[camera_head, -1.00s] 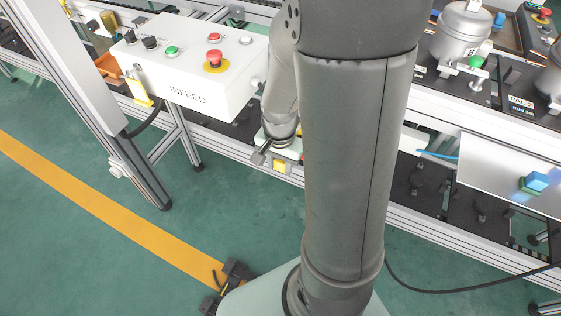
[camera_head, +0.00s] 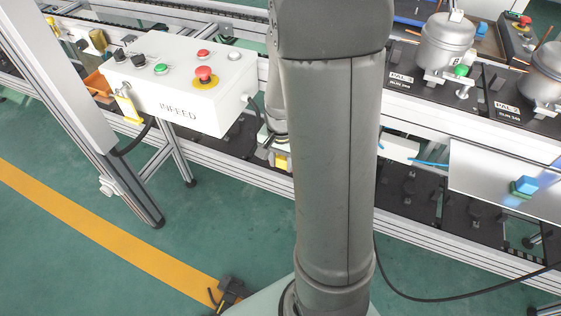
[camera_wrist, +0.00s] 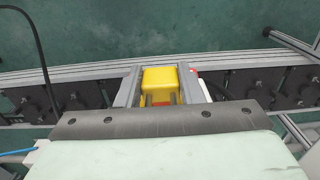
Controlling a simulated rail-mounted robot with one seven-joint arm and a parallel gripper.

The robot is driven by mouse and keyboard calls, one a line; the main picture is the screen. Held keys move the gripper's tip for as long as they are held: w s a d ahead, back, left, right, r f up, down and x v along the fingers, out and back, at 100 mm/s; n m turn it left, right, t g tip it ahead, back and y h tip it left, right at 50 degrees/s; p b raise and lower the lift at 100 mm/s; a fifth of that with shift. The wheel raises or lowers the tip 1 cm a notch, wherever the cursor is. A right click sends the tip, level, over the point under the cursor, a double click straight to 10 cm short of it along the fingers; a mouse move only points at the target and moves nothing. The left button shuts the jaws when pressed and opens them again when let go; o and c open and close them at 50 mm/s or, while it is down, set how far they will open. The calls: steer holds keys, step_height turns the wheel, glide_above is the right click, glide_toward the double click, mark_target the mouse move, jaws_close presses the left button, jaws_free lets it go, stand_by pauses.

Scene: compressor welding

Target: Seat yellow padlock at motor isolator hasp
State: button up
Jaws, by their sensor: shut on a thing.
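My gripper (camera_wrist: 161,92) is shut on the yellow padlock (camera_wrist: 160,78), which sits between the two grey fingers in the wrist view. The padlock's shackle is not clearly visible there. In the head view the padlock (camera_head: 283,162) shows as a small yellow block below my wrist, right of the white INFEED box (camera_head: 178,95). My arm hides part of that area. A metal fitting (camera_head: 124,90) with a yellow piece (camera_head: 130,112) is on the box's left end; I cannot tell whether it is the motor isolator hasp.
The INFEED box carries a red stop button (camera_head: 204,75) and several other controls. An aluminium conveyor frame (camera_head: 235,168) runs behind my arm. A slanted post (camera_head: 88,100) stands at the left. A black cable (camera_head: 440,298) lies at lower right. Green floor is clear at lower left.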

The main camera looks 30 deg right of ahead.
steer(key=shift+w+d, duration=0.15)
steer(key=shift+w+d, duration=0.6)
steer(key=shift+d, duration=0.25)
jaws_close()
steer(key=shift+w, duration=0.1)
steer(key=o, duration=1.3)
jaws_free()
step_height(320, 180, up, 18)
steer(key=shift+f+p, duration=0.25)
steer(key=shift+p, duration=0.65)
